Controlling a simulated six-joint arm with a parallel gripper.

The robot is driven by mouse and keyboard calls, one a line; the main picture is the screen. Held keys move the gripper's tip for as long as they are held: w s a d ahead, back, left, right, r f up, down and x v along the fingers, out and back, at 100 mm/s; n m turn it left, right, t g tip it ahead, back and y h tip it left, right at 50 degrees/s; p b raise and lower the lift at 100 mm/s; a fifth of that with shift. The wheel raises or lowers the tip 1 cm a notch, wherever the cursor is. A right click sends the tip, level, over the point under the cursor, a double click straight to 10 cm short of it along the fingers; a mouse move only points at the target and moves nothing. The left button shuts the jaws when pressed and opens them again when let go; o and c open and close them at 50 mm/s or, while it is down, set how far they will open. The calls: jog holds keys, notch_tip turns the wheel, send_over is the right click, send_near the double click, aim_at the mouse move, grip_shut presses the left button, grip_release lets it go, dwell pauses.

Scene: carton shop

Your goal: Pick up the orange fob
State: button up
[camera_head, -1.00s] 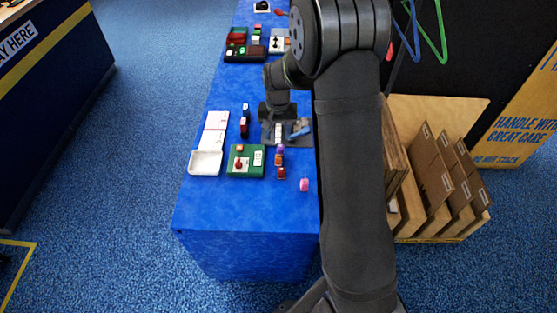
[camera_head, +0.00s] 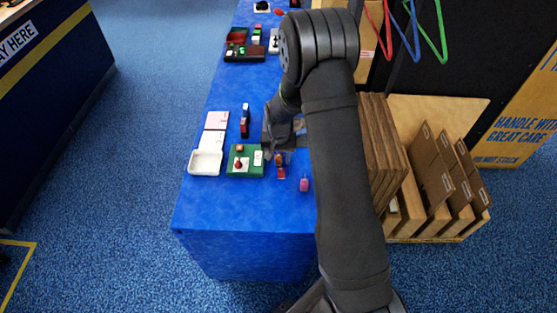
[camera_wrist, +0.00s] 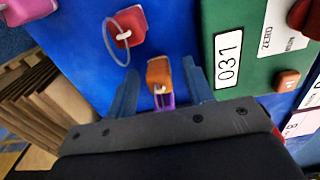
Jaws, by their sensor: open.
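The orange fob (camera_wrist: 158,71) lies on the blue cloth in the wrist view, with a pale loop at its lower end. My gripper (camera_wrist: 160,66) is open, with one blue finger on each side of the fob; I cannot tell whether either touches it. A purple item (camera_wrist: 164,99) shows just below the fob, partly hidden by the gripper body. In the head view the orange fob (camera_head: 279,160) is small, just in front of my gripper (camera_head: 284,153).
A red fob (camera_wrist: 130,24) with a clear ring lies nearby, and a pink fob (camera_head: 304,184) lies farther right. A green board (camera_wrist: 235,20) with a 031 label is close on the other side. A white tray (camera_head: 205,163) stands left.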

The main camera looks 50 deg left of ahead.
grip_shut()
jog(key=shift+r, duration=0.1)
